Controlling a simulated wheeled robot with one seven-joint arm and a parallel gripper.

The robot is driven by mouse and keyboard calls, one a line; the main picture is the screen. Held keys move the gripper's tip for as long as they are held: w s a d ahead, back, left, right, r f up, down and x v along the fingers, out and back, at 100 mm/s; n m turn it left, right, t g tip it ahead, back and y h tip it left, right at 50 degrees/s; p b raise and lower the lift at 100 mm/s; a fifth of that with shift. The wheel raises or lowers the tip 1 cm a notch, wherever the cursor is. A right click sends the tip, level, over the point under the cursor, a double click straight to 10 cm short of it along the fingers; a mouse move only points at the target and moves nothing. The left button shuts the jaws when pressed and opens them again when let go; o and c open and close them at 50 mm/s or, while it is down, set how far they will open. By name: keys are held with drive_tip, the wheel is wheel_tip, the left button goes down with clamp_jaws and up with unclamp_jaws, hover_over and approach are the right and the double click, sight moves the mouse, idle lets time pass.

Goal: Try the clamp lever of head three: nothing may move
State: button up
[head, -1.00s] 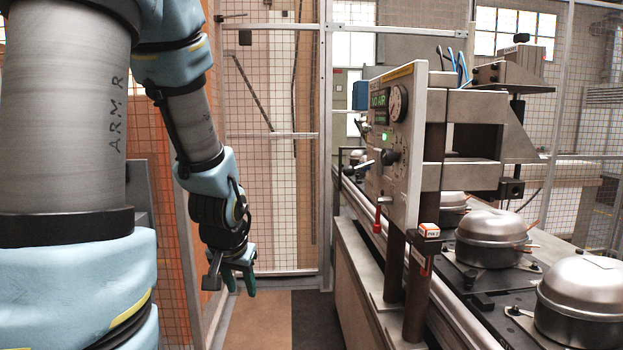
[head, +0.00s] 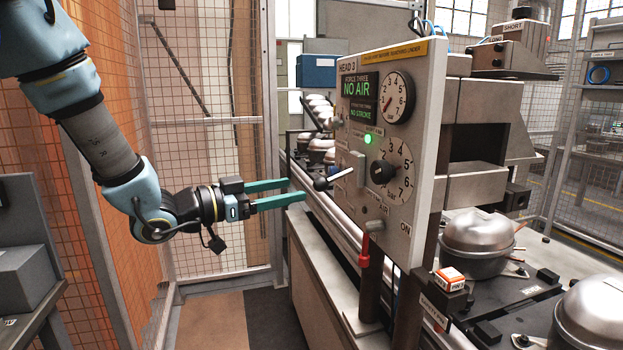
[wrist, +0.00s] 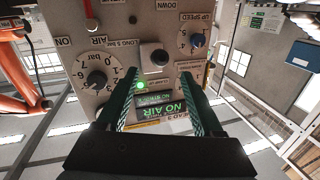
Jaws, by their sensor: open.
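The head three panel (head: 405,238) stands upright, with a green "NO AIR" display (head: 358,88) and a lit green lamp (head: 368,139). A lever (head: 341,175) with a pale rod and black ball end sticks out of its left side towards my gripper. My gripper (head: 296,188) is open and empty, its green fingers pointing at the ball with a small gap. In the wrist view the black ball (wrist: 160,57) appears between and just beyond the fingertips (wrist: 161,80), in front of a light plate. I see no contact. The lever's label is not readable.
A black knob (head: 382,172) on a dial and a red handle (head: 364,249) are close to the lever. A gauge (head: 398,97) is above. Silver compressors (head: 477,236) stand on the line at right. Mesh fencing (head: 205,150) is behind my arm. The floor below my gripper is clear.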

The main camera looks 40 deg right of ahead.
sight(322, 184)
drive_tip(key=d, duration=0.3)
drive_tip(key=d+p, duration=0.1)
drive_tip(key=d, duration=0.1)
drive_tip(key=s+d+p, duration=0.1)
drive_tip(key=d, duration=0.2)
drive_tip(key=shift+d, duration=0.3)
drive_tip(key=shift+c, duration=0.2)
clamp_jaws()
idle(0.8)
